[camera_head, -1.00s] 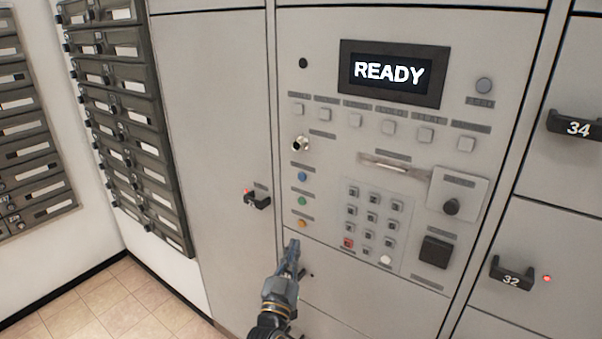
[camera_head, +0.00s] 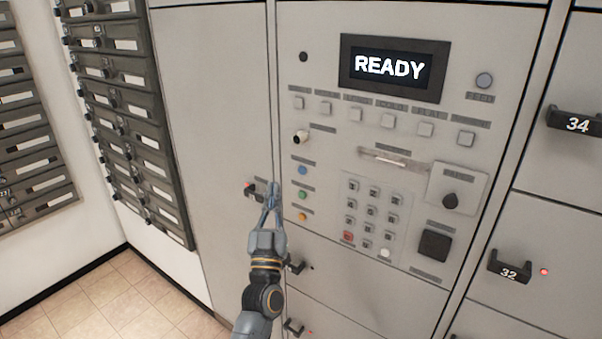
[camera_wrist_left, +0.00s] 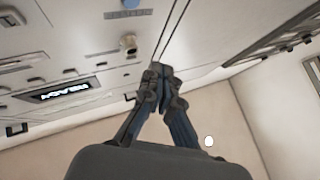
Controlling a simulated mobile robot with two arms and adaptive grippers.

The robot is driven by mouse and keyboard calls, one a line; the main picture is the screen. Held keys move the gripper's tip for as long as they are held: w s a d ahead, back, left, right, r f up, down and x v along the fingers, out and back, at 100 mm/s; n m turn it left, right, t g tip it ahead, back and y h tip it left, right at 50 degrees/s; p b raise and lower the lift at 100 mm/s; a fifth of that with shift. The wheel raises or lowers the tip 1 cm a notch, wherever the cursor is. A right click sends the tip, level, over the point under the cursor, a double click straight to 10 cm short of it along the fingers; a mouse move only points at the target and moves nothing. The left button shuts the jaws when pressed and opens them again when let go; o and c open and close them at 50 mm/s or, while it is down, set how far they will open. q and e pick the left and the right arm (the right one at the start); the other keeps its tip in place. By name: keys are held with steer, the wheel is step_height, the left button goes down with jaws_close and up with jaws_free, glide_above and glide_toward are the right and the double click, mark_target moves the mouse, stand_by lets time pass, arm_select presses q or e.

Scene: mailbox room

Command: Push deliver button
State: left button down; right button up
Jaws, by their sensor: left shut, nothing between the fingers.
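The control panel (camera_head: 330,215) has a row of square grey buttons, then round blue (camera_head: 303,170), green (camera_head: 302,195) and orange (camera_head: 302,216) buttons down its left side. My left gripper (camera_head: 272,188) is shut and empty, pointing up just left of the coloured buttons, over the seam at the panel's left edge. In the left wrist view its closed fingertips (camera_wrist_left: 160,72) are near a round pale knob (camera_wrist_left: 128,44). I cannot tell whether they touch the panel. My right gripper is not in view.
The display (camera_head: 390,68) reads READY. A keypad (camera_head: 370,215) with a red and a white key is right of the coloured buttons. A dark handle (camera_head: 250,192) is partly behind my gripper. Locker doors with handles 34 (camera_head: 577,124) and 32 (camera_head: 509,272) are at right.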

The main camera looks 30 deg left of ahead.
arm_select(q)
steer(key=b, duration=0.2)
glide_toward(298, 161)
step_height(298, 161, up, 3)
steer(key=a, duration=0.2)
steer(key=shift+w, duration=1.1)
steer(key=shift+w+b, duration=0.3)
steer(key=shift+w, duration=0.1)
steer(key=shift+w, duration=0.35)
stand_by(0.7)
steer(key=shift+s+r, duration=0.1)
steer(key=shift+s, duration=0.05)
steer(key=shift+s+p, duration=0.4)
steer(key=shift+s, duration=0.3)
